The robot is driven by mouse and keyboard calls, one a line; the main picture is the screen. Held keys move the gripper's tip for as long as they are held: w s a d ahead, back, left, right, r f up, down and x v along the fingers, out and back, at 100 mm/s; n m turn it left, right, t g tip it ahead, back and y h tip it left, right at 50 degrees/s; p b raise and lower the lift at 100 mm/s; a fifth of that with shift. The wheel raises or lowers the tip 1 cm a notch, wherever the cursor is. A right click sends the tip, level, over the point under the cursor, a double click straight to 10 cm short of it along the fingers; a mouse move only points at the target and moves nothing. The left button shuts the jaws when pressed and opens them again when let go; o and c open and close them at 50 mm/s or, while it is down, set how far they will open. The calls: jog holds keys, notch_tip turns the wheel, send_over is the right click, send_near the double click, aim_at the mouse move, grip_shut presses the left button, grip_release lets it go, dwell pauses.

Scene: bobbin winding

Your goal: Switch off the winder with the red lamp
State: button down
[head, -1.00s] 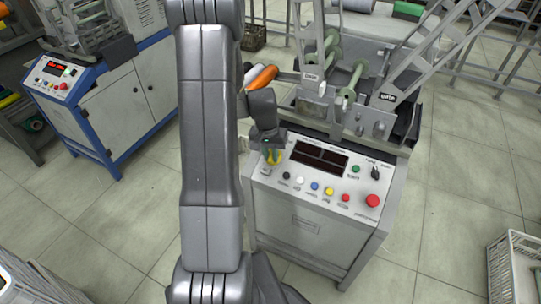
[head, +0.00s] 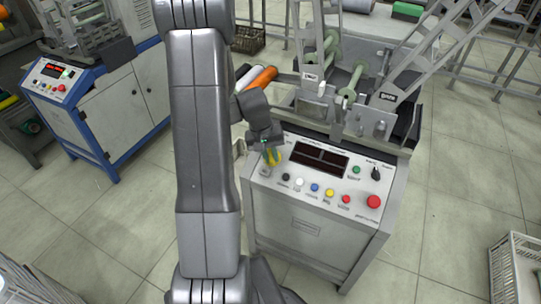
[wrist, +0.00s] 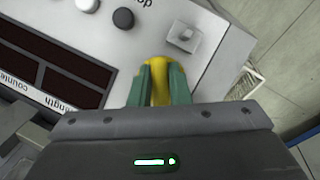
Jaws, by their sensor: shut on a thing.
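The near winder (head: 308,229) is a grey cabinet with a sloped white control panel (head: 327,187). Its display (head: 320,160) is dark. The panel has a row of coloured buttons, a small red one (head: 346,199), a large red mushroom button (head: 373,202) and a black knob (head: 376,173). My gripper (head: 271,157) is at the panel's left end. In the wrist view its green fingers (wrist: 158,88) are shut on a yellow piece (wrist: 157,66), beside a square grey switch (wrist: 183,36). I cannot tell whether the yellow piece is fixed to the panel or whether the red button is lit.
A second winder (head: 118,100) with blue trim stands at the back left, its red display (head: 51,70) lit. A white crate (head: 512,265) is at the lower right. The tiled floor between is clear.

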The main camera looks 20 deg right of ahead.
jog(key=c, duration=1.4)
grip_release()
jog(key=shift+o, duration=0.2)
jog(key=p+v, duration=0.2)
jog(key=v, duration=1.2)
jog(key=shift+d, duration=0.1)
jog(key=b+x, duration=0.2)
jog(key=x, duration=1.2)
